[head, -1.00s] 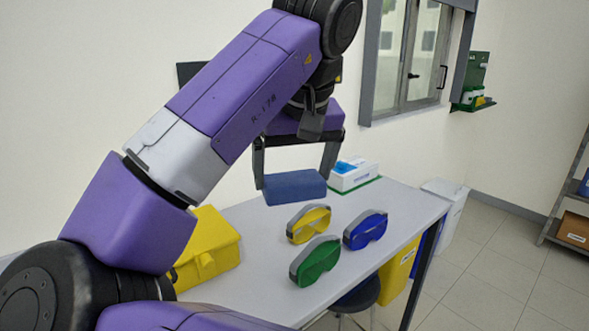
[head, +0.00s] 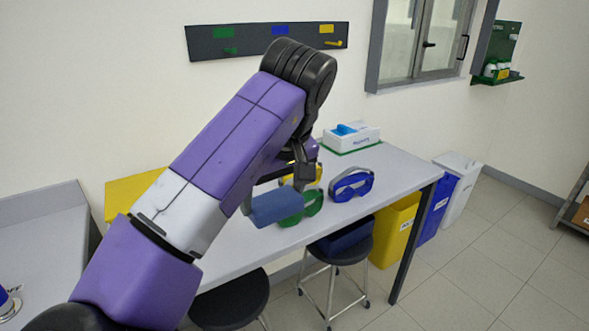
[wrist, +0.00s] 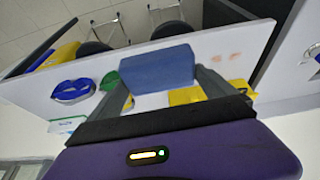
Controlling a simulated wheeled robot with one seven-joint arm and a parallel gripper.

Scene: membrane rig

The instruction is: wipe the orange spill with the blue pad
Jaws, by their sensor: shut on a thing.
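The blue pad (head: 274,208) is held between the two fingers of my gripper (head: 268,196), above the table and in front of the goggles. In the wrist view the pad (wrist: 155,68) spans the gap between the fingertips (wrist: 162,76), with the table behind it. Faint orange marks (wrist: 226,57) lie on the table top beside the pad in the wrist view, apart from it. I take them to be the spill; they are pale and small. In the head view the spill is not seen; my arm hides part of the table.
Green goggles (head: 302,205), blue goggles (head: 352,186) and yellow goggles (head: 313,172) lie on the table (head: 385,178). A yellow case (head: 130,192) is partly behind my arm. A white box (head: 350,138) stands at the back. Stools (head: 232,300) and bins (head: 395,228) stand below.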

